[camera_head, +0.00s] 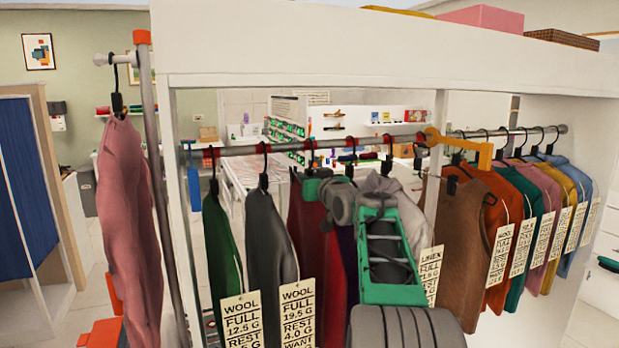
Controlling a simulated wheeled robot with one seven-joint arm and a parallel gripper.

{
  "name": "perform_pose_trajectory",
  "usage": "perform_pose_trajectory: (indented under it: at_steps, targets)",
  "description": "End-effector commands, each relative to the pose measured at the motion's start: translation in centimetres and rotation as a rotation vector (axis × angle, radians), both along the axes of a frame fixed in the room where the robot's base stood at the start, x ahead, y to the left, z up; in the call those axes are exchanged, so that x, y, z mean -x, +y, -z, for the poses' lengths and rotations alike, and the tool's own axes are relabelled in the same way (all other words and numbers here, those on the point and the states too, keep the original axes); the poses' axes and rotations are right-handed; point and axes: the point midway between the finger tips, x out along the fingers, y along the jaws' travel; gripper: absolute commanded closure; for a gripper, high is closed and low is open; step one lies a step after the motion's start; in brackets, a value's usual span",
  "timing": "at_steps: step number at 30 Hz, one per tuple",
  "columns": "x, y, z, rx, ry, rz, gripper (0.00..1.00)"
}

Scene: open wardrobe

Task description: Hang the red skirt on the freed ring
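A dark red garment (309,232), likely the red skirt, hangs below the rail, its upper part partly covered by my arm. A hanger hook shows above it at a red ring (310,144) on the rail. My gripper (316,188) is in front of this garment's top, close to its hanger. My own wrist hides the fingertips, so I cannot tell whether they hold it. Other red rings sit along the rail, including one on the left (211,153) and one on the right (388,139). I cannot tell which ring is free.
Green (222,240) and dark grey (268,240) tagged garments hang close on the left. A brown garment (461,240) and several coloured ones crowd the right. An orange bracket (470,148) sits on the rail. A pink garment (130,220) hangs from a stand outside the wardrobe.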

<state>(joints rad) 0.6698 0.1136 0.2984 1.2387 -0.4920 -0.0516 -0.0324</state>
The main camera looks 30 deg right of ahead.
Motion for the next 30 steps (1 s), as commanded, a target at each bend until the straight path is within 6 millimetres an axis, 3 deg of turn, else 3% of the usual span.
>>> perform_pose_trajectory:
  at_steps: [5,14,24,30]
  targets:
    - [0.0,0.0,-0.1,0.001,-0.001,0.0,0.57]
    - [0.4,0.0,0.1,0.0,0.001,0.0,0.56]
    - [6.6,1.1,-0.1,0.002,-0.003,0.003,0.56]
    - [7.7,1.4,-0.1,0.0,-0.001,0.0,0.56]
